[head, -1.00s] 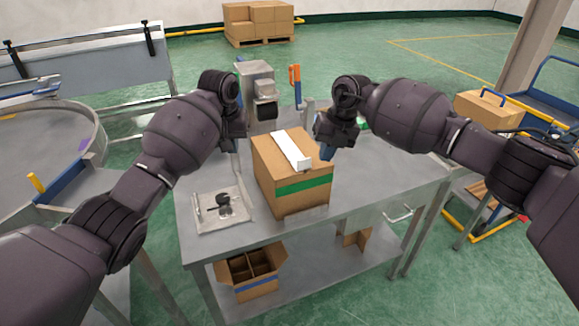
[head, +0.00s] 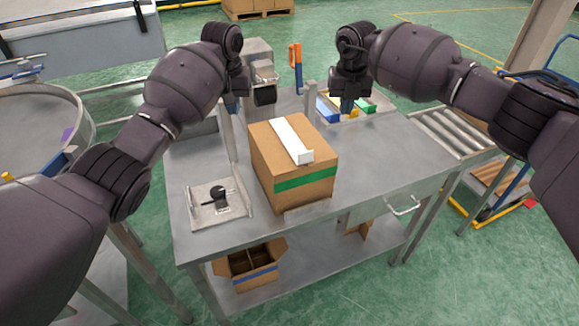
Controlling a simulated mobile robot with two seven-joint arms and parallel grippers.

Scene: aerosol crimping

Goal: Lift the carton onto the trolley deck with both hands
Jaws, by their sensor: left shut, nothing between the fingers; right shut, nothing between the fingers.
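The brown carton (head: 278,158), with a green band and a white strip of tape over its top, stands upright on the grey metal table (head: 375,165). My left gripper (head: 233,106) is beyond the carton's far left corner, apart from it; its fingertips are small and partly hidden. My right gripper (head: 347,106) is shut and empty, pointing down beyond the carton's far right side, clear of it. The trolley (head: 545,75) is at the right edge, with blue rails; its deck is largely hidden by my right arm.
A crimping machine (head: 262,75) and an orange-handled tool (head: 295,65) stand at the table's back. A plate fixture (head: 217,200) lies left of the carton. Small colored bins (head: 368,103) sit at the back right. A roller conveyor (head: 448,132) adjoins the right. An open divided box (head: 250,268) is on the lower shelf.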

